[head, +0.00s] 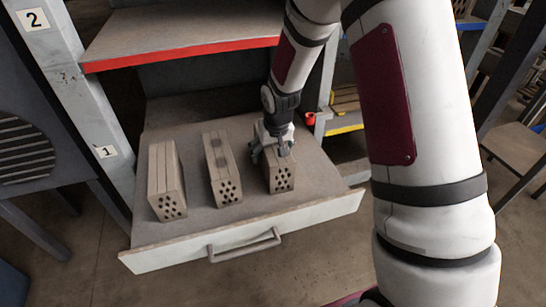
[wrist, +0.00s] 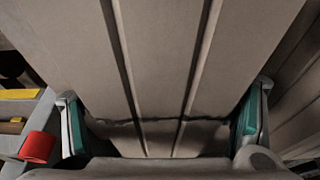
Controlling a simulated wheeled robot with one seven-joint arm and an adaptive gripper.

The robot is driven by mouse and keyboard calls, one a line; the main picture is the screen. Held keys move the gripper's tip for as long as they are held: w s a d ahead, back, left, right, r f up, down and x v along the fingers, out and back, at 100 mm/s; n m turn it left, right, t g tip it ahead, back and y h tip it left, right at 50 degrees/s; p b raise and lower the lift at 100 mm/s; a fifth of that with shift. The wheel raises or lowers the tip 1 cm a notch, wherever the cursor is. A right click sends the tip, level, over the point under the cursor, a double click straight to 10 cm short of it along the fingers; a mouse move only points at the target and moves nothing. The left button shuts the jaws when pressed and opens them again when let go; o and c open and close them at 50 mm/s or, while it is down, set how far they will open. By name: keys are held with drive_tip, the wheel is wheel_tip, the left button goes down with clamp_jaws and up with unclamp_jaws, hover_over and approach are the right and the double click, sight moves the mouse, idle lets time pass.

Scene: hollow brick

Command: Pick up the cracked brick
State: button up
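The cracked brick (head: 281,176) is the rightmost of three grey-brown hollow bricks in the drawer, with round holes in its front end. In the wrist view the brick (wrist: 160,70) fills the middle, with two long grooves and a dark jagged crack (wrist: 160,121) across its top. My gripper (head: 272,150) is over the rear part of this brick. In the wrist view its teal-padded fingers (wrist: 162,122) stand along both long sides, very close to the brick. Whether they press on it I cannot tell. The brick appears to rest on the drawer floor.
A middle brick (head: 222,170) with dark patches and a left brick (head: 167,181) lie in the open drawer (head: 240,220). A red-edged shelf (head: 180,50) stands above and behind. A red object (head: 310,119) is on the right, near a yellow-edged shelf (head: 344,129).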

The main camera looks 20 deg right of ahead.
drive_tip(key=c, duration=1.6)
